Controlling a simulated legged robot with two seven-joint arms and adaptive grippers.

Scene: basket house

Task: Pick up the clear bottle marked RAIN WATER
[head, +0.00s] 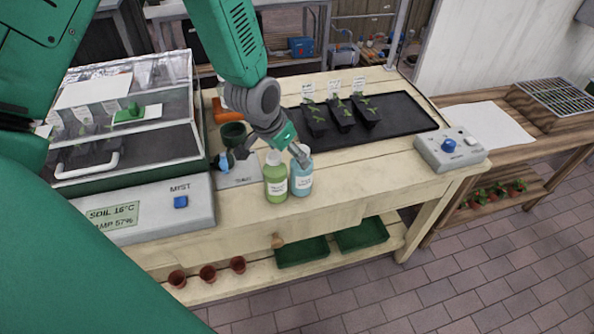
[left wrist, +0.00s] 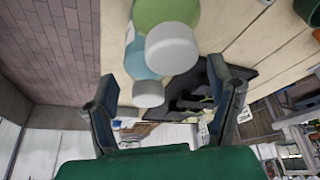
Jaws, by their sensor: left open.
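Two capped bottles stand upright side by side near the front edge of the potting bench (head: 345,185). One is light blue and see-through (head: 301,177), with a white label too small to read. The other is green (head: 276,183), just left of it. In the left wrist view the blue bottle (left wrist: 136,58) and the green bottle (left wrist: 165,14) show their white caps toward me. My right gripper is not in view.
A black tray (head: 400,118) with seedling pots lies behind the bottles. A control box with a blue knob (head: 450,150) sits at the bench's right end. Bare wood lies right of the bottles.

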